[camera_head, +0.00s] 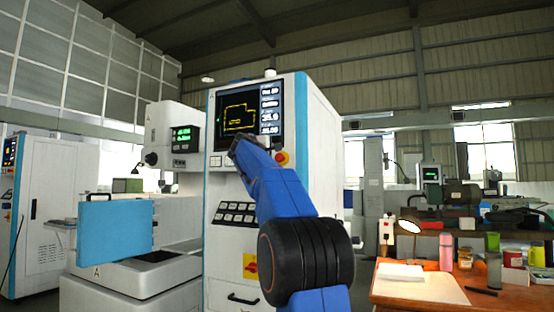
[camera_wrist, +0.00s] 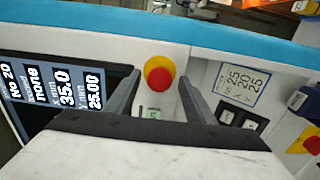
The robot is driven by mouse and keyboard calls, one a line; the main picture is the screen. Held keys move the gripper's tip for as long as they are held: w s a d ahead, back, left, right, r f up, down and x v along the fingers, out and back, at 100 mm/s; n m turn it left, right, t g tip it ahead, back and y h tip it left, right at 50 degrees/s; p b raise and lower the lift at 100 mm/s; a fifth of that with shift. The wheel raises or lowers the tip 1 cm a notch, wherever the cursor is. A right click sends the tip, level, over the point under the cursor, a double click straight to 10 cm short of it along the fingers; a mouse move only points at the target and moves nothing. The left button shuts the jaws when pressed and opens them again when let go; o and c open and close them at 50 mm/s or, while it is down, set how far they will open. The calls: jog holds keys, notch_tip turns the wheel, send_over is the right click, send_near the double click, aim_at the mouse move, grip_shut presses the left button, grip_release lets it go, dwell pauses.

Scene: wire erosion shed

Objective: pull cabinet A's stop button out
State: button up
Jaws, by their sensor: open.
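Cabinet A (camera_head: 311,107) is a white and blue cabinet with a dark screen in the middle of the head view. Its stop button (camera_head: 283,158) is a red mushroom head on a yellow ring, just right of my blue arm and below the screen. In the wrist view the red button (camera_wrist: 160,79) faces the camera, with its yellow ring showing around the upper left. My gripper (camera_wrist: 159,87) is open and empty, its dark fingers on either side of the button in the picture. Contact cannot be told. In the head view my arm hides the gripper.
In the head view a wooden bench (camera_head: 415,286) with cups and a lamp stands right, and a blue tank door (camera_head: 114,230) left.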

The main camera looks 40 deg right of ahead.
jog(key=v, duration=1.7)
jog(key=shift+a, duration=0.2)
jog(key=shift+s+f, duration=0.1)
jog(key=shift+s, duration=0.05)
